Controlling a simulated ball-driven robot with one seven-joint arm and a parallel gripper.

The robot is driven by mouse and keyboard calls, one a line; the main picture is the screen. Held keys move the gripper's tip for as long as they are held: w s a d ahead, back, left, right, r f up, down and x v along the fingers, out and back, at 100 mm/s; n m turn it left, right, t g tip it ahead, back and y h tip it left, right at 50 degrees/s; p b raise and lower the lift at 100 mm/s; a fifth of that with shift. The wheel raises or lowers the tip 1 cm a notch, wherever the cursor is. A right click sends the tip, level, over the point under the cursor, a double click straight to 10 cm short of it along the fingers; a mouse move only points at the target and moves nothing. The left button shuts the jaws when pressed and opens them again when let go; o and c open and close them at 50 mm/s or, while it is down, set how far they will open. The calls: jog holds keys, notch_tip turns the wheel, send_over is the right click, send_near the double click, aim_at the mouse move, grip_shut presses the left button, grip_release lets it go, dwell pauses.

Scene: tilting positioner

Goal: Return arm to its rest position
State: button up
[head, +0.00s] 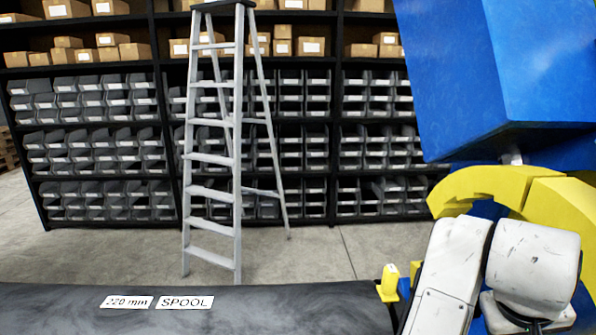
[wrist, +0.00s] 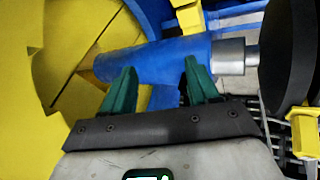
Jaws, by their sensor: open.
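My gripper (wrist: 158,70) shows in the wrist view with two green fingers spread apart and nothing clamped between them. Behind the fingertips lies a blue cylinder (wrist: 150,62) with a silver end (wrist: 230,56); I cannot tell whether the fingers touch it. My white arm (head: 452,270) is folded low at the right of the head view, in front of the yellow curved part of the positioner (head: 485,186). The gripper itself is hidden in the head view.
A big blue block (head: 500,70) rises at upper right. A dark spool (head: 290,305) labelled 220 mm crosses the bottom, with a yellow clamp (head: 390,280) at its end. A ladder (head: 215,170) stands before shelves of bins (head: 95,105). Bare floor (head: 320,250) lies between.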

jog(key=s+d+f+n+b, duration=0.15)
jog(key=s+f, duration=0.25)
jog(key=f, duration=0.5)
jog(key=s+d+f+n+b, duration=0.15)
jog(key=s+f, duration=0.25)
jog(key=f, duration=0.6)
jog(key=s+a+f+g+y, duration=0.1)
jog(key=s+a+f+y, duration=0.1)
jog(key=s+a+f, duration=0.3)
jog(key=s+a+f+m+y, duration=0.1)
jog(key=s+a+f+y, duration=0.2)
jog(key=s+f, duration=0.6)
jog(key=shift+s+a+f+g, duration=0.2)
jog(key=shift+s+a+g, duration=0.2)
jog(key=shift+s+a, duration=0.75)
jog(key=shift+d, duration=0.1)
